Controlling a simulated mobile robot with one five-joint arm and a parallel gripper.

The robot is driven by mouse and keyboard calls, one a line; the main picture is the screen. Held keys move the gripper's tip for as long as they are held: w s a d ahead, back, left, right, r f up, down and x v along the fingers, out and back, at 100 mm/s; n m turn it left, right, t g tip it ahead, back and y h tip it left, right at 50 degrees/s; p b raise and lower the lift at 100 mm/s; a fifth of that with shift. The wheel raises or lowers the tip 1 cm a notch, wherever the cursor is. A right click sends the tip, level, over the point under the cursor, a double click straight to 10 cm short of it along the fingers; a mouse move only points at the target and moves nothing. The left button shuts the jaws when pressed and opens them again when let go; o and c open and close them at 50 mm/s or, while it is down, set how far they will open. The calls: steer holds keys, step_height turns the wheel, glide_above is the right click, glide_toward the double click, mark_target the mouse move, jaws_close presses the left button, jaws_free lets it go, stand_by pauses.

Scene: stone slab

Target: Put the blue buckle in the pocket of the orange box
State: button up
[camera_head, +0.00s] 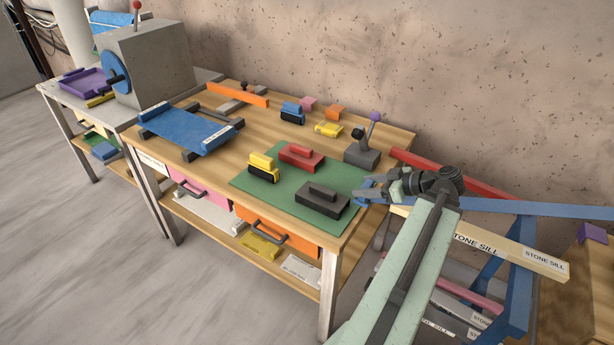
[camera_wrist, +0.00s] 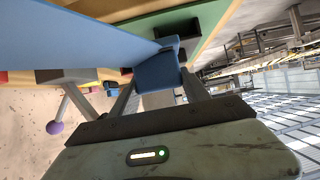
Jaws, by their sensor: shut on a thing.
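An orange drawer-like box front (camera_head: 278,236) with a dark handle shows under the bench top, left of and below my gripper. No pocket can be made out on either.
Black (camera_head: 321,201), red (camera_head: 301,156) and yellow-black (camera_head: 263,167) blocks stand on the green mat (camera_head: 244,184). A grey lever base (camera_head: 362,155) with a purple knob stands behind my gripper. A rack with blue bars (camera_head: 519,275) and sill pieces is at right.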

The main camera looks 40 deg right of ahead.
steer(key=w, duration=0.5)
steer(key=w+d+f+b, duration=0.1)
steer(key=w, duration=0.4)
steer(key=w+d, duration=0.1)
steer(key=w, duration=0.4)
steer(key=shift+w+d+f, duration=0.1)
steer(key=shift+w+f, duration=0.1)
steer(key=shift+f, duration=0.05)
step_height(320, 180, down, 4)
steer(key=b, duration=0.4)
steer(key=shift+r, duration=0.25)
steer(key=shift+f, duration=0.15)
steer(key=o, duration=1.4)
steer(key=shift+r, duration=0.2)
